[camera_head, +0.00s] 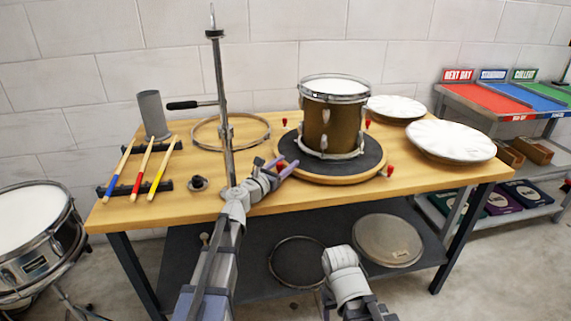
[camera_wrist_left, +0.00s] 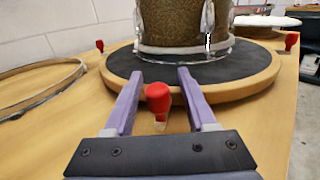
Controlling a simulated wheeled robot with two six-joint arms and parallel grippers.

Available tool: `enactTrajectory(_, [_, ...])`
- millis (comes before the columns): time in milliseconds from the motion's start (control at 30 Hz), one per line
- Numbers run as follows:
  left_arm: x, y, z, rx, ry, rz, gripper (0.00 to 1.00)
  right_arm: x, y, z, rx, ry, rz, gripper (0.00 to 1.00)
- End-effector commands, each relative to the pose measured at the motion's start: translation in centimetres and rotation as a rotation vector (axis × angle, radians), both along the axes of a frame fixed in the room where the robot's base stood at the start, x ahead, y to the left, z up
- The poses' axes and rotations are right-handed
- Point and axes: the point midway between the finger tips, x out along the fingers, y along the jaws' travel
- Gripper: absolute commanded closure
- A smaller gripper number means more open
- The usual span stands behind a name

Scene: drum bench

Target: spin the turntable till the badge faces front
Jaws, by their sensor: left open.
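The turntable (camera_head: 292,175) is a round wooden disc with a dark top on the bench; it also shows in the left wrist view (camera_wrist_left: 255,82). A brown drum (camera_head: 331,129) with a white head stands upright on it. Red knobs stand around its rim. My left gripper (camera_head: 288,166) is open at the turntable's near left edge. In the left wrist view, a red knob (camera_wrist_left: 158,98) sits between its purple fingers, with gaps on both sides. I see no badge on the visible side of the drum. My right gripper is not in view; part of my right arm shows at the bottom.
A metal stand (camera_head: 222,110) rises left of the turntable, close to my left arm, with a hoop (camera_head: 262,133) behind it. Drumsticks (camera_head: 142,165) lie on a rack at left. White drum heads (camera_head: 450,141) lie at right. The bench front right is clear.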

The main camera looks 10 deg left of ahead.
Motion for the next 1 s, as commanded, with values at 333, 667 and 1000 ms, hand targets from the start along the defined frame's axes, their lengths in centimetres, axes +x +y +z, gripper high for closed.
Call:
enactTrajectory(333, [-4.4,1.9,0.0,0.0,0.0,0.002,0.44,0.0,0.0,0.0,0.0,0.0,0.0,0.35])
enactTrajectory(667, [-6.9,3.2,0.0,0.0,0.0,0.0,0.44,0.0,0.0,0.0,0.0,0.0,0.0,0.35])
enactTrajectory(1000, [-7.0,2.6,0.5,0.03,0.004,-0.019,0.65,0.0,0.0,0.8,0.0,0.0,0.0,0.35])
